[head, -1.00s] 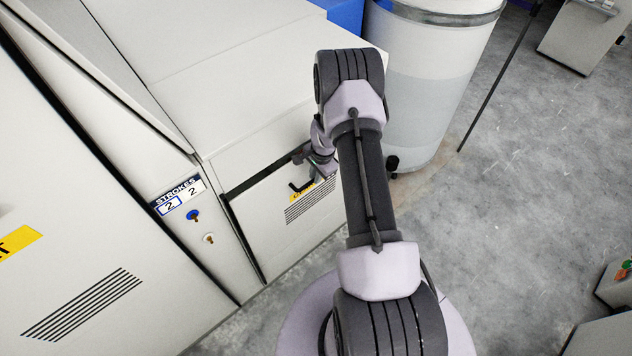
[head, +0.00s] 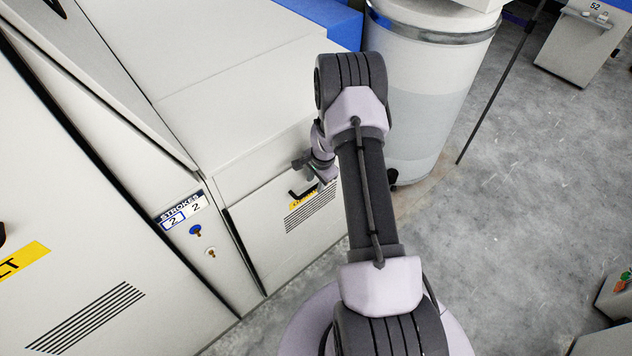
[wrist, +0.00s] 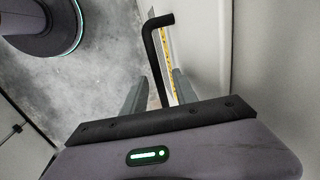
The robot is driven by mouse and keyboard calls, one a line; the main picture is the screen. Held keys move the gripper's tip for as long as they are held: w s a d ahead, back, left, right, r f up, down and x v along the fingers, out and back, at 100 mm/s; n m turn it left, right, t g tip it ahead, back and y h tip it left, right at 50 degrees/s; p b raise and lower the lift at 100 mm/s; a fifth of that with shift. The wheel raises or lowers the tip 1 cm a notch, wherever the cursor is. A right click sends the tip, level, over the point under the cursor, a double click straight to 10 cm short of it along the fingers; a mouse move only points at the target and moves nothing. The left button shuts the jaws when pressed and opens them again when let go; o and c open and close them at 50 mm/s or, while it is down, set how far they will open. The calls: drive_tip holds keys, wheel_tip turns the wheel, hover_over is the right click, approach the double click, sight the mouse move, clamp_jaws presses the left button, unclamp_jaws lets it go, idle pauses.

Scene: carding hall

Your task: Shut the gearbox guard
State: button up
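The gearbox guard (head: 275,258) is a pale panel with vent slots and a yellow label, low on the machine's front. Its top edge meets the body with only a thin dark line. A black bar handle (head: 297,193) stands out near its top. My gripper (head: 322,172) is at the handle, partly hidden by my arm. In the wrist view my gripper's fingers (wrist: 158,95) are apart, with the handle (wrist: 153,55) between them and space visible beside it. The guard's face also shows edge-on in the wrist view (wrist: 205,50).
A large white drum (head: 420,110) with a metal rim stands close right of the guard. A thin dark pole (head: 497,90) stands on the right. The grey floor (head: 500,240) there is open.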

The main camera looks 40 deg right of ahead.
drive_tip(key=shift+f, duration=0.1)
drive_tip(key=s+r+p, duration=0.3)
drive_tip(key=r, duration=1.4)
drive_tip(key=shift+s+d, duration=0.15)
drive_tip(key=s+a+r+n+t+b, duration=0.1)
drive_tip(key=s+a+r+n+b, duration=0.2)
drive_tip(key=a+r, duration=0.4)
drive_tip(key=s+a+r+n+t+b, duration=0.1)
drive_tip(key=a+r+n+b, duration=0.25)
drive_tip(key=a+b, duration=0.4)
drive_tip(key=s+a+r+n+t+y+b, duration=0.1)
drive_tip(key=s+a+n+b, duration=0.4)
drive_tip(key=s+a, duration=0.9)
drive_tip(key=s+n, duration=0.1)
drive_tip(key=s, duration=0.2)
drive_tip(key=shift+t+y, duration=0.3)
drive_tip(key=shift+y, duration=0.1)
drive_tip(key=shift+n, duration=0.25)
